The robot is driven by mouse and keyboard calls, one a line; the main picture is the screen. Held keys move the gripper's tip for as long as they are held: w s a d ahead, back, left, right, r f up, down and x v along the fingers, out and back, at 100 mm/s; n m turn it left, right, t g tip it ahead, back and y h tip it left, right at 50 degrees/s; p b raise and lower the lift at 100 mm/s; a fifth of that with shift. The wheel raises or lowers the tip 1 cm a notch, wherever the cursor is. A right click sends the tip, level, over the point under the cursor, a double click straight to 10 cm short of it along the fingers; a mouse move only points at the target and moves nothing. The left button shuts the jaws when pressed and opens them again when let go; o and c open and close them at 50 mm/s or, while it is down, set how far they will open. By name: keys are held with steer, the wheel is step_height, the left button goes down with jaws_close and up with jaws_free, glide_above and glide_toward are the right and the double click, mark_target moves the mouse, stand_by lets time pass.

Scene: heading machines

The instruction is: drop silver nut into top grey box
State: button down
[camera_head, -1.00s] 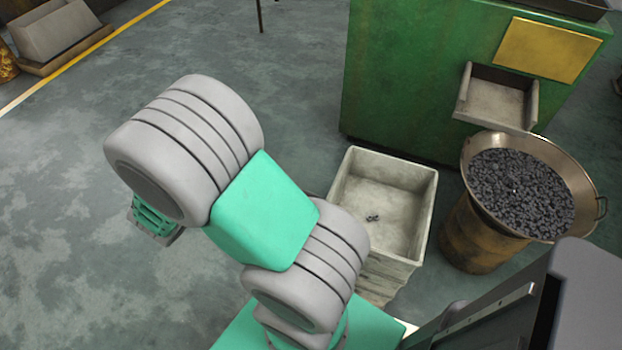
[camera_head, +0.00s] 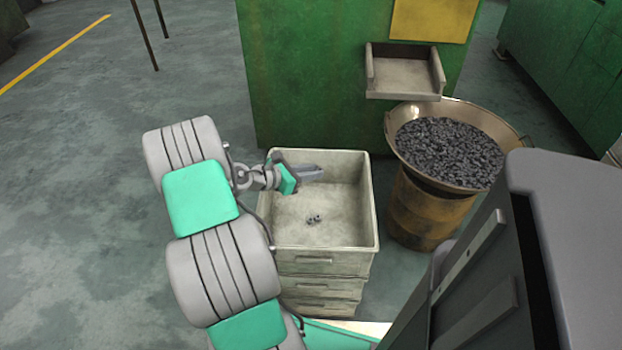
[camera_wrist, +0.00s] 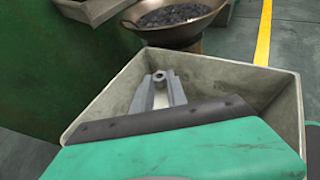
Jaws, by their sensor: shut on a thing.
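The silver nut (camera_wrist: 160,77) is a small ring between the fingertips in the wrist view; it is too small to make out in the head view. My gripper (camera_wrist: 160,88) is shut on it. In the head view my gripper (camera_head: 314,172) is over the back left part of the top grey box (camera_head: 320,258), above its floor. The box is open-topped and stands at the top of a stack; its rim also shows in the wrist view (camera_wrist: 285,115). A few small nuts (camera_head: 313,220) lie on its floor.
A green machine (camera_head: 310,80) with a grey chute (camera_head: 404,82) stands behind the box. To the right, a wide metal pan (camera_head: 450,150) full of dark small parts rests on a rusty barrel (camera_head: 425,210). The floor on the left is clear.

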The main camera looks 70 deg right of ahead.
step_height(320, 180, down, 6)
steer(key=b, duration=0.7)
steer(key=c, duration=1.2)
jaws_free()
steer(key=shift+c, duration=0.2)
steer(key=p+v, duration=0.2)
steer(key=v, duration=0.6)
steer(key=shift+s, duration=0.1)
